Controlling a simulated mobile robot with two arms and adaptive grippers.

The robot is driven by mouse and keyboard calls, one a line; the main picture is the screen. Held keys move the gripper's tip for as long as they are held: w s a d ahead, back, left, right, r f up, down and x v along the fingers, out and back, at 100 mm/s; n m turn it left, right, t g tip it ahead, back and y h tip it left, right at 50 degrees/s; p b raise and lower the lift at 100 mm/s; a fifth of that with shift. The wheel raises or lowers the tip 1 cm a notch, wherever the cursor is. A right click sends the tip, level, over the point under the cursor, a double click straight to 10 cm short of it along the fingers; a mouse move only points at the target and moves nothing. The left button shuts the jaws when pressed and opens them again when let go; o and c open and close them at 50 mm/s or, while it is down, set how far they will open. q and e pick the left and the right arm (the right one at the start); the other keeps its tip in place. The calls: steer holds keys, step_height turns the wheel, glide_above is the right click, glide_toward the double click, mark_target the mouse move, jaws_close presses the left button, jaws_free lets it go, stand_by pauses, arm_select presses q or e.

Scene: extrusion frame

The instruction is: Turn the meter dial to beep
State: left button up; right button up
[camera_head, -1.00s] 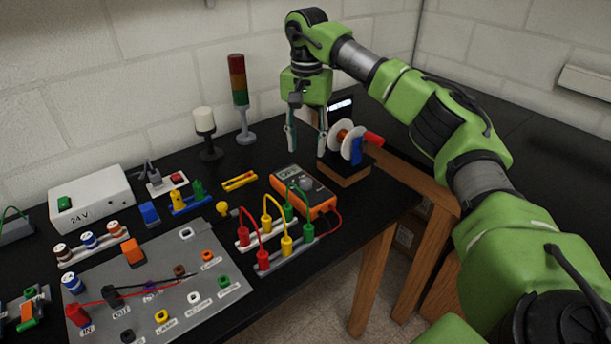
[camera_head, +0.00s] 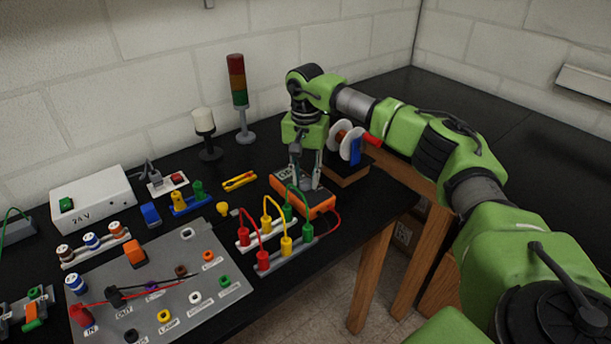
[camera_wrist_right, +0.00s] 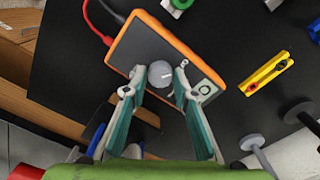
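The orange meter (camera_head: 322,209) lies on the black table; in the right wrist view the meter (camera_wrist_right: 189,52) shows its black face, a pale display (camera_wrist_right: 207,90) and a round grey dial (camera_wrist_right: 160,73). The display's text is too small to read now. My right gripper (camera_head: 305,184) points down over the meter. In the right wrist view its fingertips (camera_wrist_right: 156,82) stand apart, one on each side of the dial; contact with it cannot be made out. In the head view the fingers partly hide the dial. My left gripper is not in view.
A spool stand (camera_head: 347,173) is just right of my gripper. Red, yellow and green plug leads (camera_head: 267,225) stand close in front of the meter. A signal tower (camera_head: 241,95) and a white lamp (camera_head: 205,122) are behind. A grey panel (camera_head: 205,318) lies front left.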

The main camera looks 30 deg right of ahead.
steer(key=c, duration=0.4)
steer(key=shift+c, duration=0.2)
